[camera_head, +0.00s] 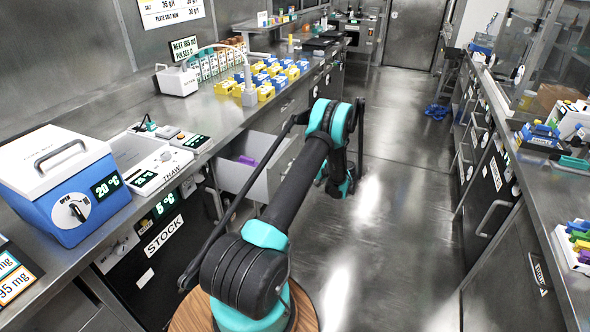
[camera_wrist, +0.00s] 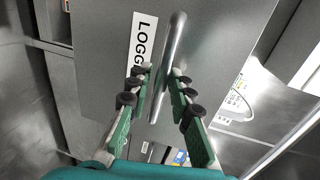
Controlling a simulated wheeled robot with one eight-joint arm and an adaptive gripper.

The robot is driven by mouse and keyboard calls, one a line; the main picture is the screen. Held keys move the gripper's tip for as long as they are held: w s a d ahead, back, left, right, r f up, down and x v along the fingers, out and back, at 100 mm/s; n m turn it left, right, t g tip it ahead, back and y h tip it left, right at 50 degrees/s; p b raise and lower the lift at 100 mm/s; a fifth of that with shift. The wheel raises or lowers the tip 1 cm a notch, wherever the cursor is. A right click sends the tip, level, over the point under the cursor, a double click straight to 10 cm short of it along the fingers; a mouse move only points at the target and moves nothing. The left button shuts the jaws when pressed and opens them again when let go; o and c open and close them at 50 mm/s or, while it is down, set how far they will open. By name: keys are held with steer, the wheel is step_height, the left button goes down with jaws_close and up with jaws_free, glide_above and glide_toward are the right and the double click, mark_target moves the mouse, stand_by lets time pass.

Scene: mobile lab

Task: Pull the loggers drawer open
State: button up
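The loggers drawer shows in the wrist view as a grey front panel (camera_wrist: 93,60) with a white label (camera_wrist: 143,45) reading "LOGG", the rest hidden. Its long metal bar handle (camera_wrist: 168,65) runs between the fingers of my gripper (camera_wrist: 161,73). The fingers are apart, with a visible gap on the left side of the bar; whether the right one touches it I cannot tell. In the head view a drawer (camera_head: 262,185) stands pulled out from the left bench, a purple item (camera_head: 247,160) inside. My gripper (camera_head: 338,188) is low in the aisle, right of that drawer.
The left bench (camera_head: 215,130) carries a blue box (camera_head: 62,185), a scale-like device (camera_head: 150,165) and several yellow and blue boxes. A black unit labelled STOCK (camera_head: 163,235) is below. The aisle floor (camera_head: 400,215) is mostly clear, with a blue item (camera_head: 437,110) farther back. Another bench lines the right.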

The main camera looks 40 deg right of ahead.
steer(key=shift+o, duration=0.6)
steer(key=v, duration=1.2)
steer(key=shift+f, duration=0.1)
